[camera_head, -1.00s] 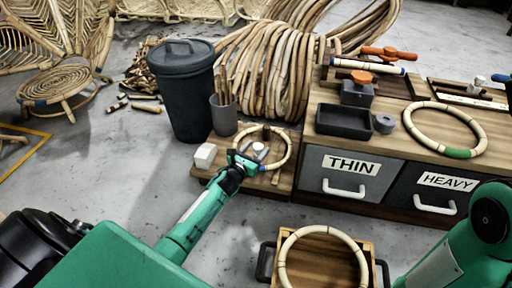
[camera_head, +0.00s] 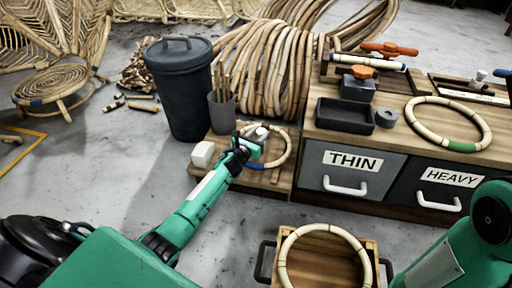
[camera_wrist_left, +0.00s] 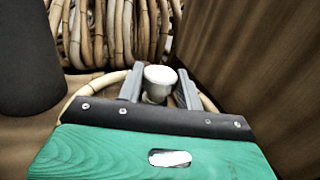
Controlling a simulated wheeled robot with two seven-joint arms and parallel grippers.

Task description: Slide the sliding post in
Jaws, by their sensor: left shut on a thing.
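The sliding post, with a round white top (camera_wrist_left: 160,75), stands between the two fingers of my left gripper (camera_wrist_left: 160,90) in the left wrist view. My left gripper (camera_head: 254,146) is shut on it, over the low wooden board (camera_head: 225,178) in the head view. The post's lower part is hidden by the gripper. A rattan ring (camera_head: 288,152) with a blue mark lies on the board around the post area. The gripper covers part of the ring. My right arm shows at the right edge, but its gripper is out of view.
A dark bin (camera_head: 185,95) is behind. The drawer bench (camera_head: 308,120) is close on the right. A crate (camera_head: 348,284) holding another ring is in front.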

